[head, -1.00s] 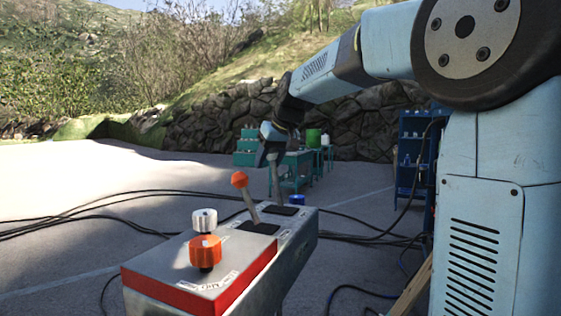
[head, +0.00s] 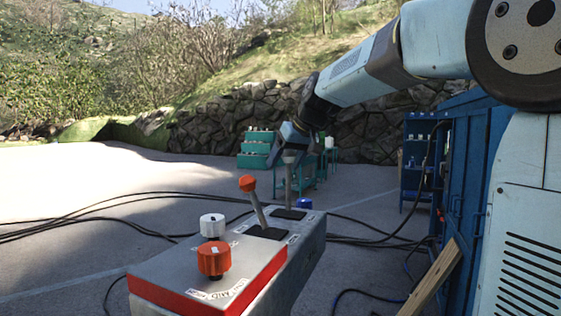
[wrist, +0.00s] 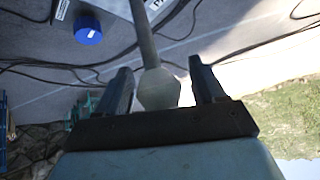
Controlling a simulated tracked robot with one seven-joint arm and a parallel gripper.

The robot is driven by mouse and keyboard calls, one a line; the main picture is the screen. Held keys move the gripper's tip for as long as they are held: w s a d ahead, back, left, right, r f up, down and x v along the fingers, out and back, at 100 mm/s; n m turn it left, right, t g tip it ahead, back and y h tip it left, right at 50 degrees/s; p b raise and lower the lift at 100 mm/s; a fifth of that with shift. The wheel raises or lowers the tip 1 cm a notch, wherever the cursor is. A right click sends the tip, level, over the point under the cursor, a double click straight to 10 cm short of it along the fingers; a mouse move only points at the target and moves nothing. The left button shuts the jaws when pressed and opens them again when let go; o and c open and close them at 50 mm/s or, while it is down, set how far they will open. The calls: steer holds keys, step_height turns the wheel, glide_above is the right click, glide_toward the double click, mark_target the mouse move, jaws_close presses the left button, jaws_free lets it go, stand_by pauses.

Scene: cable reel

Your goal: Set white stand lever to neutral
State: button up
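The white-knobbed stand lever (head: 289,182) stands about upright in its dark slot plate on the far part of the grey control stand (head: 313,240). Its pale knob (wrist: 158,90) sits between the two fingers of my gripper (wrist: 160,85) in the wrist view, with a small gap on each side. My gripper (head: 291,143) comes down from above right onto the lever's top in the head view. A lever with an orange knob (head: 247,183) stands nearer on the stand and leans left.
A white knob (head: 212,225) and an orange knob (head: 214,259) are on the stand's near end. Black cables (head: 110,205) lie on the ground. A blue cabinet (head: 463,180) and wooden plank (head: 432,278) are at right.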

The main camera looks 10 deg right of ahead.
steer(key=shift+r, duration=0.1)
steer(key=v, duration=1.3)
steer(key=shift+s+d+r, duration=0.2)
steer(key=shift+a+f, duration=0.1)
